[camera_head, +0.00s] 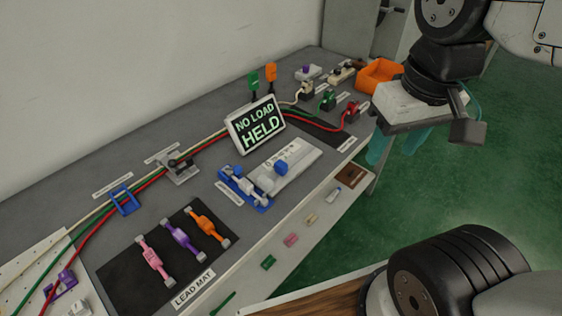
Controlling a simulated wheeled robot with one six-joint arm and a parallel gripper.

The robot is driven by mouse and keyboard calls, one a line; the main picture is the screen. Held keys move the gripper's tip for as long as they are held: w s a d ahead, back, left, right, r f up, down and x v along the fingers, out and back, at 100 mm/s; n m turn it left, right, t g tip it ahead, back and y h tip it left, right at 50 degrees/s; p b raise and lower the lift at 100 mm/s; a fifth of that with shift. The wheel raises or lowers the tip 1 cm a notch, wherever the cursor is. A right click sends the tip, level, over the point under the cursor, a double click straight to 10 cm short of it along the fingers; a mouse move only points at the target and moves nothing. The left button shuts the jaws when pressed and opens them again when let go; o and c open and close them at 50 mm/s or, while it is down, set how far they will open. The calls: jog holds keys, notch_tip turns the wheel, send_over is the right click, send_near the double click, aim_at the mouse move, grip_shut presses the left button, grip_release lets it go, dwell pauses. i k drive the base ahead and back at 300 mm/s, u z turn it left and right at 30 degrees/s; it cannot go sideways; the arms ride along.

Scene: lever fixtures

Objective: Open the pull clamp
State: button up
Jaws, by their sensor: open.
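The clamp (245,187), blue with pale metal parts, is fixed to the grey bench near its front edge, at the left end of a light grey plate. I take it for the pull clamp; its lever position is too small to tell. A small blue block (281,168) sits on the plate. My gripper (396,144) is at the upper right, beyond the bench's right edge and well apart from the clamp. Its teal fingers point down, spread open with nothing between them.
A tilted sign (255,124) reading "NO LOAD HELD" stands behind the plate. A black lead mat (150,238) with pink, purple and orange leads lies at the left. Cables cross the bench past a grey clamp fixture (179,168). An orange bin (380,75) stands at the far right end.

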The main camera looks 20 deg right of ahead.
aim_at(238, 170)
jog(key=z, duration=1.55)
jog(key=k, duration=1.25)
jog(key=u, duration=1.25)
jog(key=i, duration=0.5)
jog(key=u, duration=0.1)
